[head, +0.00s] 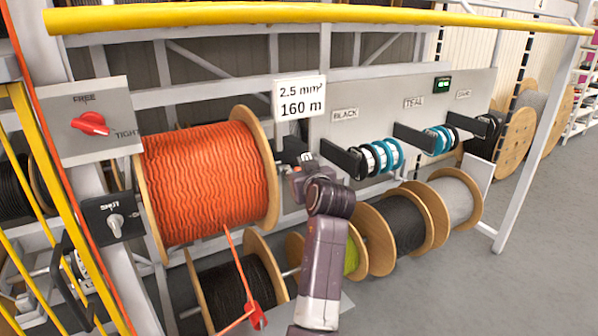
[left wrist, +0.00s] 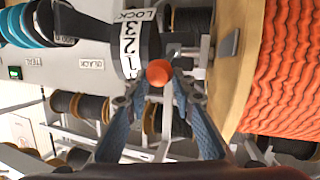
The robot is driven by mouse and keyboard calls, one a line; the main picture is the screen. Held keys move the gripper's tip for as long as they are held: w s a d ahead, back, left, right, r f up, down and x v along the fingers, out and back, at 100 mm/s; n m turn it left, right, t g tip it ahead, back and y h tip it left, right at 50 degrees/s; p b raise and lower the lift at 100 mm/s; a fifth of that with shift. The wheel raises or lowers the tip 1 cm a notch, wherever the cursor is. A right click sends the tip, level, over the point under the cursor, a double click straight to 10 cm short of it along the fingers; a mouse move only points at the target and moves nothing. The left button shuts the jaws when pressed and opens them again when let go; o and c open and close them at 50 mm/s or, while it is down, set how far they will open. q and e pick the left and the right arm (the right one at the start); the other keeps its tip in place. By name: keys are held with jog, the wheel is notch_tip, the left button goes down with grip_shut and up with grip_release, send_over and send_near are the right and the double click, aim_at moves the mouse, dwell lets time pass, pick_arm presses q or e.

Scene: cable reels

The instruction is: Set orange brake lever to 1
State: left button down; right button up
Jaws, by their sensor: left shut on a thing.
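The orange brake lever's round knob (left wrist: 159,73) shows in the left wrist view, beside a black drum (left wrist: 148,42) with a white scale strip (left wrist: 130,42) reading LOCK, 3, 2, 1. The knob is level with the 1 end of the strip; its exact setting is hard to tell. My left gripper (left wrist: 155,88) is shut on the knob, with its blue-grey fingers on both sides. In the head view my left gripper (head: 298,168) is at the right flange of the orange cable reel (head: 207,180), and it hides the lever. My right gripper is not in view.
A sign (head: 300,97) reads 2.5 mm² 160 m. A red FREE/TIGHT knob (head: 90,124) is at the left, above a smaller grey-handled switch (head: 116,224). A grey panel holds BLACK and TEAL coils (head: 378,157). Lower reels (head: 400,222) and a yellow rail (head: 300,14) surround the arm.

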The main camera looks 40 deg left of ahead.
pick_arm(q)
jog(key=shift+a+r, duration=0.15)
jog(key=shift+r, duration=0.2)
jog(key=c, duration=1.7)
grip_release()
jog(key=shift+f, duration=0.1)
jog(key=shift+c, duration=0.2)
jog(key=shift+o, duration=0.6)
jog(key=shift+a+f, duration=0.1)
jog(key=shift+f, duration=0.05)
notch_tip(320, 180, up, 10)
